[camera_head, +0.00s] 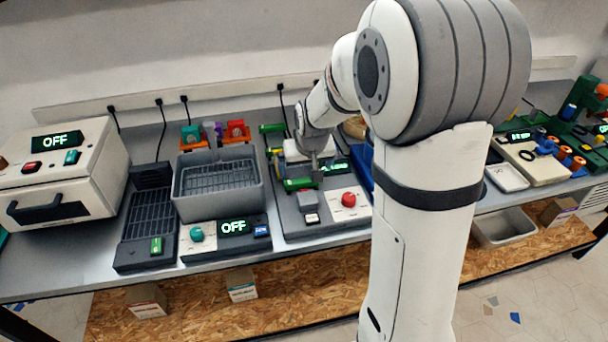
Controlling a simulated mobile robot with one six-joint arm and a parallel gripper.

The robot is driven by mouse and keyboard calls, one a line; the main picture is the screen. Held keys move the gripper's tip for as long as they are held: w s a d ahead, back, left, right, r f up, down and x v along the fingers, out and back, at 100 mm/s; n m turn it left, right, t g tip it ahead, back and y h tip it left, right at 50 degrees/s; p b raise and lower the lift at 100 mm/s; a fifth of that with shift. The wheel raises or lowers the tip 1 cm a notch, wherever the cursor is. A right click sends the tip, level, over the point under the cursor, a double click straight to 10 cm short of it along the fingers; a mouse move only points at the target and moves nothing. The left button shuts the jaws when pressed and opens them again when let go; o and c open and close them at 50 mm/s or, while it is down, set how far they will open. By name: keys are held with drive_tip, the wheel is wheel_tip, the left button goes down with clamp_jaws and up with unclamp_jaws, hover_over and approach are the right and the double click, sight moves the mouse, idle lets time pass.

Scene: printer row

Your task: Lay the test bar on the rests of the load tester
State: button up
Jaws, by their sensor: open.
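What looks like the load tester stands at the bench middle: a grey base (295,222) with a white panel and a red button (348,199). My gripper (318,176) points down over it, small and partly hidden by my own arm. A green bar-like piece (300,184) lies just below and left of the fingers. I cannot tell whether it touches them or rests on the tester. I cannot tell for certain which green piece is the test bar; another green piece (272,128) lies behind. The rests are not clear to see.
A grey wash tank (218,205) with an OFF display unit stands left of the tester. A dark ribbed unit (150,215) and a white oven-like box (55,170) are further left. My arm hides the bench right of the tester. Other tools (545,165) stand far right.

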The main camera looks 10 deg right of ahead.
drive_tip(key=s+r, duration=0.4)
drive_tip(key=s, duration=0.8)
drive_tip(key=s+r+g, duration=0.1)
drive_tip(key=s+r, duration=0.3)
drive_tip(key=s, duration=0.9)
drive_tip(key=shift+g, duration=0.3)
drive_tip(key=shift+r, duration=0.1)
